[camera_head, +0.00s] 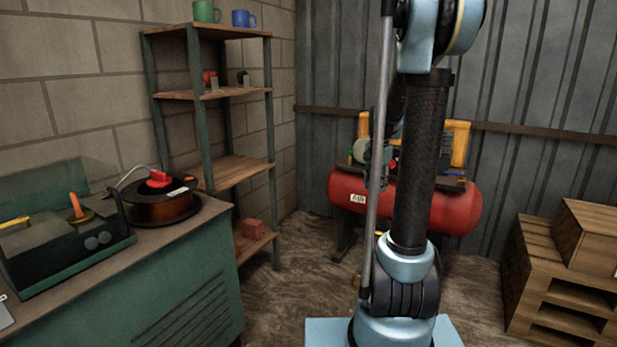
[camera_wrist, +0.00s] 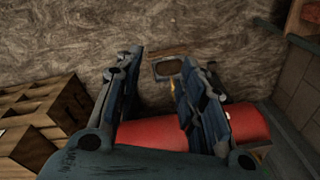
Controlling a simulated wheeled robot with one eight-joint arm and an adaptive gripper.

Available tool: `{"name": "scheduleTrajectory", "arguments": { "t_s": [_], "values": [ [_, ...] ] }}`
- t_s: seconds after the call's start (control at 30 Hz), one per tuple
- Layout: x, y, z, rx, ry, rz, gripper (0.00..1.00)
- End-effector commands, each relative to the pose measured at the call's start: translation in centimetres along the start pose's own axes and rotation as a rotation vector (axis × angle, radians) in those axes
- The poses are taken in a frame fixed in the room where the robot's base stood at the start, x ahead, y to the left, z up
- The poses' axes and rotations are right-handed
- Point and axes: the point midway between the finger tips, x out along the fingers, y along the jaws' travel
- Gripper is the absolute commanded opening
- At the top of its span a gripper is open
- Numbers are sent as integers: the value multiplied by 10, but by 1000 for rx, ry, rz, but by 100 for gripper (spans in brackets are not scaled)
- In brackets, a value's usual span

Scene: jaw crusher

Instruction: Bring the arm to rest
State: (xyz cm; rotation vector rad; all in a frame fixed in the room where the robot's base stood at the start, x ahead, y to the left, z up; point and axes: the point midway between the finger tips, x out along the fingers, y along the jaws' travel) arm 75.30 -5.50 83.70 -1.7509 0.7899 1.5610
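My arm (camera_head: 411,170) stands upright in the head view, on its light blue base, in front of the red compressor. Nothing is held. Floor and a small dark framed rectangle show past the fingertips, with the red tank (camera_wrist: 240,125) behind the fingers.
A green bench (camera_head: 190,290) with a copper-coloured round machine (camera_head: 160,207) stands at left. A shelf rack (camera_head: 235,170) with mugs stands behind it. The red compressor (camera_head: 455,208) is by the metal wall. Wooden crates (camera_head: 545,285) stand at right. Floor shows between bench and arm.

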Motion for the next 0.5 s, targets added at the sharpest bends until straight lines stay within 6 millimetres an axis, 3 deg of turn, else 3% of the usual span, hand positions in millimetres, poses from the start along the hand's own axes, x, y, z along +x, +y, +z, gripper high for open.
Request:
{"name": "scheduleTrajectory", "arguments": {
  "t_s": [0.2, 0.5],
  "values": [
    [-19, 36, 45, -142, 9, -11, 37],
    [-28, 85, 102, -339, 22, -23, 37]
  ]
}}
